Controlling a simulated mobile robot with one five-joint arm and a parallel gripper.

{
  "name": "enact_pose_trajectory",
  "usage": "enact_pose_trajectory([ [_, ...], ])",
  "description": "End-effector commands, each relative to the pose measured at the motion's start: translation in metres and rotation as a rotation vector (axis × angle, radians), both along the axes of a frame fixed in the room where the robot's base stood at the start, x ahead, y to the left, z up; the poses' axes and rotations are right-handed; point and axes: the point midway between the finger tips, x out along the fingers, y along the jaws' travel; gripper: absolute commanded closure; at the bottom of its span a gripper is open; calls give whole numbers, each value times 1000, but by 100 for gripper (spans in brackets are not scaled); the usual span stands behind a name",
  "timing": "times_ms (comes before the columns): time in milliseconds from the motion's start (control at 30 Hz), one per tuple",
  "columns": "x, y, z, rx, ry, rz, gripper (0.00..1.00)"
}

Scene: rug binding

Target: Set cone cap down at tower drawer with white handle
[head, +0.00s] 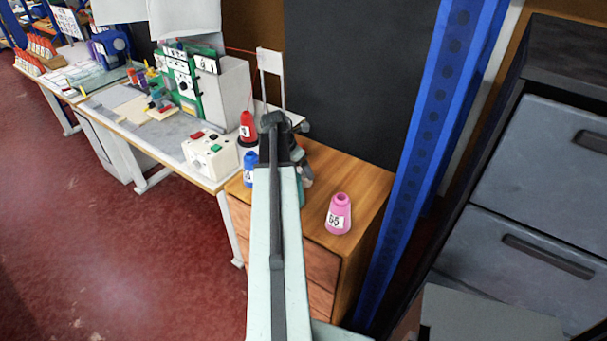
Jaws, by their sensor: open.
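I cannot tell which object is the cone cap. Several numbered, cone-like pieces stand on the wooden drawer cabinet (345,170): a pink one (339,214) near its front right, a blue one (250,168) left of my arm, and a red one (247,128) on a dark base at the back left. My arm runs up the middle of the view. My gripper (284,152) is over the back left of the cabinet top, open, and I see nothing held. A teal and a grey piece behind it are partly hidden. No white drawer handle shows.
A blue perforated post (430,130) stands right of the cabinet. Grey drawers (540,250) with dark handles are at the far right. A workbench (150,140) with a white button box (210,155) is at left. Red floor (100,250) is clear.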

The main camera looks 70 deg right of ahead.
Motion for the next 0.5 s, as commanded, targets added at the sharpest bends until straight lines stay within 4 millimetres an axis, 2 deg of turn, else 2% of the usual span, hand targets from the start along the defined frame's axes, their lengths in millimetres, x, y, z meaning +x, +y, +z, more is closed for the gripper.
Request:
enact_pose_trajectory([
  [33,0,-3,-10,0,0,-1,9],
  [233,-4,-14,-45,0,-1,-2,9],
  [300,-5,-17,-49,0,0,-1,9],
  [500,-6,-17,-45,0,0,-1,9],
])
